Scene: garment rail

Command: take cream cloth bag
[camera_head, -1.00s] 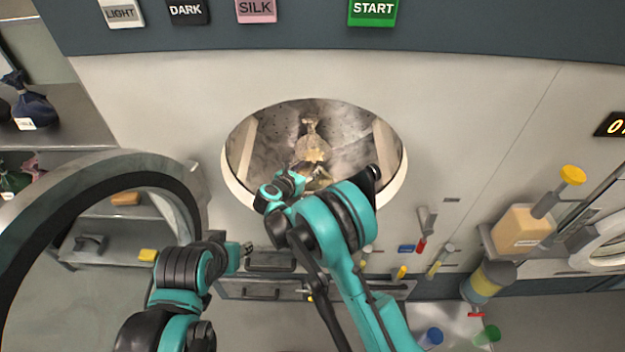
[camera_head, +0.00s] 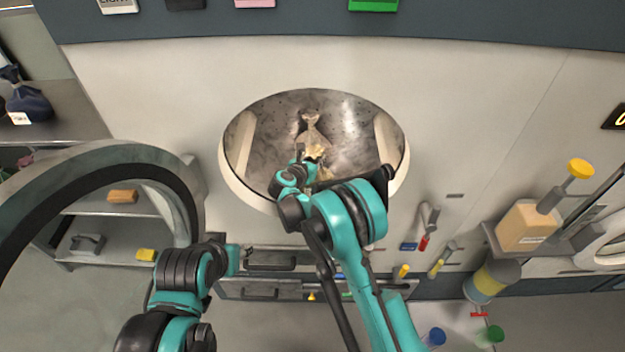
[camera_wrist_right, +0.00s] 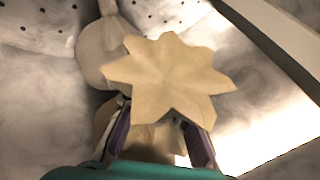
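A cream cloth bag (camera_head: 316,152) is inside the round drum, at the fingers of my right gripper (camera_head: 308,160). In the right wrist view, the star-shaped ruffled top of the bag (camera_wrist_right: 170,78) faces the camera. The two fingers of the right gripper (camera_wrist_right: 158,128) stand on either side below this ruffle. Their tips are hidden behind it, so I cannot tell whether they press on the neck. A second, paler beige bag (camera_head: 312,128) lies just behind; it also shows in the wrist view (camera_wrist_right: 98,52). My left gripper (camera_head: 247,252) is outside the drum, away from the bags; its fingers are too small to read.
The drum opening has a pale rim (camera_head: 234,185) close around my right arm. The open round door (camera_head: 150,165) stands at left. A shelf (camera_head: 75,125) with a dark blue bag (camera_head: 28,104) is at far left. A bottle (camera_head: 525,225) and hanging tools are at right.

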